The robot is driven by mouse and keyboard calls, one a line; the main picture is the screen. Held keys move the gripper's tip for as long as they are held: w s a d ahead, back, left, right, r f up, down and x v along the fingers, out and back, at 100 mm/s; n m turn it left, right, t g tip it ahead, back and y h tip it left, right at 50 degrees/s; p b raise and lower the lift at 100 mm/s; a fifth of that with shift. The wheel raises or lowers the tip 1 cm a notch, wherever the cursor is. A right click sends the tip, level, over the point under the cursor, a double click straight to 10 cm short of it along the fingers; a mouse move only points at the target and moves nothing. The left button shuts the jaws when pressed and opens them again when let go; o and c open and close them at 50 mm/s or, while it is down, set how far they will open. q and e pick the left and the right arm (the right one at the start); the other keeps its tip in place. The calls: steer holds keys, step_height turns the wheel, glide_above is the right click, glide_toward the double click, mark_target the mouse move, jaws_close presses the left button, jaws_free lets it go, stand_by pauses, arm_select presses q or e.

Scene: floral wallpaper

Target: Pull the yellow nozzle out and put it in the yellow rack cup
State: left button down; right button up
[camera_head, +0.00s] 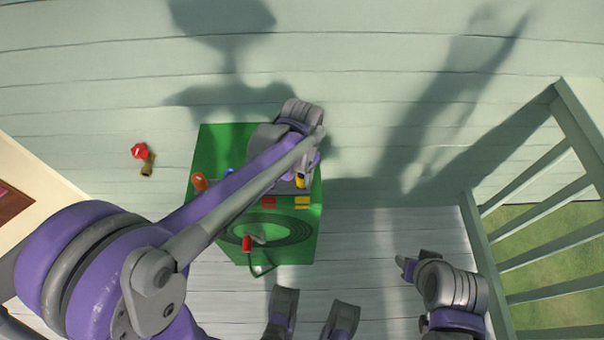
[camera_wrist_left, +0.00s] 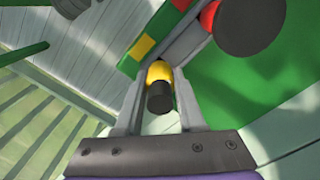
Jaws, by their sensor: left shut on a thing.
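The yellow nozzle (camera_head: 300,181) is at the right side of the green unit (camera_head: 225,150). It also shows in the left wrist view (camera_wrist_left: 159,72), with a black end towards the camera. My left gripper (camera_head: 301,174) is shut on it, one finger on either side. I cannot tell whether the nozzle is still seated. A yellow patch (camera_head: 302,202) and a red patch (camera_head: 268,202) lie on the unit just below; the yellow patch also shows in the wrist view (camera_wrist_left: 142,47). I cannot make out a cup there. My right gripper (camera_head: 404,266) is at the lower right, away from the unit.
An orange-red part (camera_head: 200,181) and a red piece (camera_head: 246,243) are on the unit. A red-handled brass piece (camera_head: 139,151) is at the left on pale boards. A railing (camera_head: 540,208) runs along the right. The boards between unit and railing look clear.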

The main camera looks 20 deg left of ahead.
arm_select(q)
steer(key=shift+f, duration=0.15)
steer(key=shift+c, duration=2.2)
jaws_free()
step_height(320, 180, up, 11)
steer(key=shift+f+p, duration=0.1)
steer(key=shift+p, duration=0.8)
steer(key=s+a+r+n+t+p, duration=0.2)
steer(key=s+a+p, duration=0.1)
steer(key=s, duration=0.4)
steer(key=s+a+r+n+t+p, duration=0.1)
steer(key=s+a+n+t+p, duration=0.2)
steer(key=s+p, duration=0.3)
steer(key=shift+s+a+r, duration=0.3)
steer(key=shift+s+r, duration=0.1)
steer(key=shift+s, duration=0.1)
